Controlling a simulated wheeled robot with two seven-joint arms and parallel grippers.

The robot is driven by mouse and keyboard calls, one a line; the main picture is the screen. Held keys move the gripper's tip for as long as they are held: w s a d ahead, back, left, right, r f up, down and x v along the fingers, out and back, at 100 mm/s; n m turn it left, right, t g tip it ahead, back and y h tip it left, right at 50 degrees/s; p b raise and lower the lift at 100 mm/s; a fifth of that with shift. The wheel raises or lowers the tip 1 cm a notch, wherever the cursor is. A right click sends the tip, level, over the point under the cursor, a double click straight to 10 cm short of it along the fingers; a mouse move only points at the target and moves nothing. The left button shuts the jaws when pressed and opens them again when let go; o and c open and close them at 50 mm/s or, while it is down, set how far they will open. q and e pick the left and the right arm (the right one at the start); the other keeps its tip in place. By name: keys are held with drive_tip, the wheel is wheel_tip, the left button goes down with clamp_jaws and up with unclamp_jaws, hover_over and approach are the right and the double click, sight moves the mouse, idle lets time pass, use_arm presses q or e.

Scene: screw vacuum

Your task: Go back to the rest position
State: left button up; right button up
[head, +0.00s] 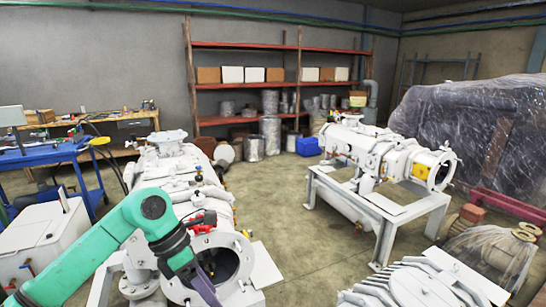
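My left arm, green with dark joints, reaches in from the lower left. My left gripper (204,286) shows as a grey-purple piece pointing down, in front of the open round end of a white vacuum machine (222,262). I cannot tell whether it touches the machine. Its fingertips are not clear, so I cannot tell whether it is open or shut. No held object shows. My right arm and gripper are not in view.
A second white machine (385,152) stands on a white frame (385,215) at right. A ribbed white unit (405,287) is at the lower right. A blue cart (52,158) and white box (42,236) are at left. Floor (300,230) between the machines is clear.

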use_arm(q)
drive_tip(key=w+d+n+h, duration=0.2)
drive_tip(key=d+h, duration=0.3)
drive_tip(key=d, duration=0.1)
drive_tip(key=w+f+n+t+h, duration=0.5)
drive_tip(key=w+f+n+t, duration=0.4)
drive_tip(key=n, duration=0.5)
drive_tip(key=a+f+n+t+y, duration=0.2)
drive_tip(key=a+f+n+y, duration=0.2)
drive_tip(key=a+f+n, duration=0.35)
drive_tip(key=a+f+n+t+y, duration=0.35)
drive_tip(key=f+n, duration=0.45)
drive_tip(key=f, duration=0.3)
drive_tip(key=s+a+f+n+g+y, duration=0.3)
drive_tip(key=s+a+f+n, duration=0.15)
drive_tip(key=s+f, duration=0.65)
drive_tip(key=s+a+f+n+g+y, duration=0.4)
drive_tip(key=s+f+n, duration=0.1)
drive_tip(key=s+f, duration=0.6)
drive_tip(key=s+f+n+g, duration=0.2)
drive_tip(key=s+f, duration=0.2)
drive_tip(key=s, duration=0.7)
drive_tip(key=s+f+n+g, duration=0.2)
drive_tip(key=s+f+g, duration=0.1)
drive_tip(key=s, duration=0.9)
drive_tip(key=shift+s+d+f+g+y, duration=0.25)
drive_tip(key=shift+f+g+y, duration=0.1)
drive_tip(key=shift+f, duration=0.35)
